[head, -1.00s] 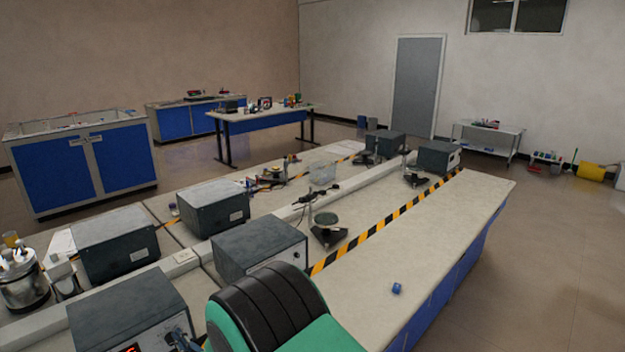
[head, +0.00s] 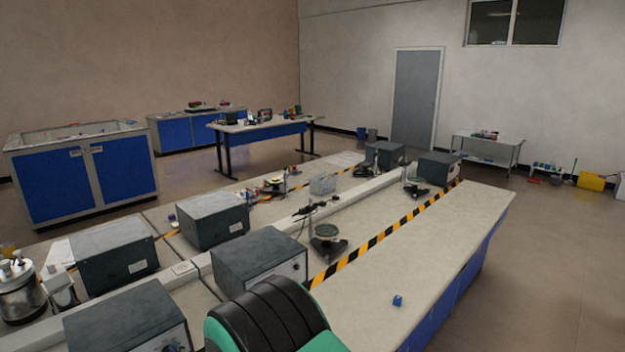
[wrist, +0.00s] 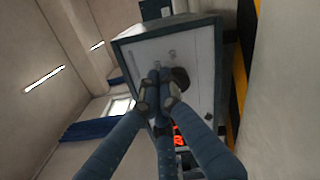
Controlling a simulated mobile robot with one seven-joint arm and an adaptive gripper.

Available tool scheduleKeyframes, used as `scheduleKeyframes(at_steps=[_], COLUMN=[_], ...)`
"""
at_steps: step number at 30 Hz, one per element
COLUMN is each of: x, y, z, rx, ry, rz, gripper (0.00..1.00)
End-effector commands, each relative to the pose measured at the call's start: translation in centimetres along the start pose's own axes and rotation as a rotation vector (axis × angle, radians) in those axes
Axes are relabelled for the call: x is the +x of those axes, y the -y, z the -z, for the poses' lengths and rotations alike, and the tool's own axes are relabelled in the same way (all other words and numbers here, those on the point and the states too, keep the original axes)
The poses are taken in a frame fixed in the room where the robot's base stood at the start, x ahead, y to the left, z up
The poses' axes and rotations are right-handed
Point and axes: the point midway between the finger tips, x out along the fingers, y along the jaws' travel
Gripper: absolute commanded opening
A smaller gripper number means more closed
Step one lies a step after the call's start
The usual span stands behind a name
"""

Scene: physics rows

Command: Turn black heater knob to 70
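The heater is a grey box with a pale front panel (wrist: 195,50) in the wrist view. Its black knob (wrist: 181,77) is round and sits just right of my fingertips, partly covered by them. Red lit digits (wrist: 178,136) show between my fingers, too covered to read. I cannot tell whether the tips touch the knob. No number scale around the knob is legible. My gripper is out of sight in the head view.
In the head view several grey boxes (head: 258,262) stand on the pale bench (head: 440,235). Black-yellow tape (head: 385,236) runs along it. A small blue cube (head: 397,301) lies at the right. The bench's right side is mostly clear.

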Motion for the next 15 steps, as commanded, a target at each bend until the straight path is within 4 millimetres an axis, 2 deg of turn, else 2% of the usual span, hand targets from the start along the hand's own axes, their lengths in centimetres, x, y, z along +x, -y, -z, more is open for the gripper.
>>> scheduleKeyframes(at_steps=[15], x=[-0.14], y=[0.51], z=[0.25], rx=[-0.001], ry=[-0.005], rz=[0.004], gripper=[0.0])
